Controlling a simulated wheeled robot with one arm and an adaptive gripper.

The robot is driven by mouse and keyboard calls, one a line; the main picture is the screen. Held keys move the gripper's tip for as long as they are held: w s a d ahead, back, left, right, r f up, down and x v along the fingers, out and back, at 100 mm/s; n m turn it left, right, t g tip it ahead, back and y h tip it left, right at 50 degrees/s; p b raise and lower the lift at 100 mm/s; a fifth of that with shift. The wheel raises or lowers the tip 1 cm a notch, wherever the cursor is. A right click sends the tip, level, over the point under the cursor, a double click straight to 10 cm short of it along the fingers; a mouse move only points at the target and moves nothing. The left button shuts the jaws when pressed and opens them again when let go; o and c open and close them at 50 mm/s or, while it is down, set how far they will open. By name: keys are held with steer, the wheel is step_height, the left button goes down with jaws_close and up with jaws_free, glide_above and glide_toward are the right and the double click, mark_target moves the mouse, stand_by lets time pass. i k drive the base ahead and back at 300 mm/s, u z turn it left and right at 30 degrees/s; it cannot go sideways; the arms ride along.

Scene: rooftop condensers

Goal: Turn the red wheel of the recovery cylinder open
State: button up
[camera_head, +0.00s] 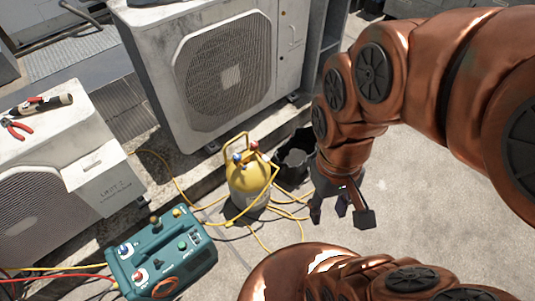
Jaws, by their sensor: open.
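The recovery cylinder (247,182) stands upright on the concrete, yellow on top and pale below, with a yellow carrying handle. Its small red wheel (254,146) sits at the top right beside a blue wheel (237,158). My gripper (343,215) hangs open and empty to the right of the cylinder, apart from it, fingers pointing down. Nothing is between its fingers. The red wheel is in plain view, but too small to tell its turn position.
A black bucket (294,160) stands between the cylinder and my arm. Yellow hoses (288,207) lie around the cylinder's foot. A teal recovery machine (162,254) is at lower left. A large condenser (200,75) stands behind. Concrete to the right is clear.

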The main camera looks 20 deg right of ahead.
mark_target(254, 144)
steer(key=k, duration=0.85)
steer(key=u, duration=0.9)
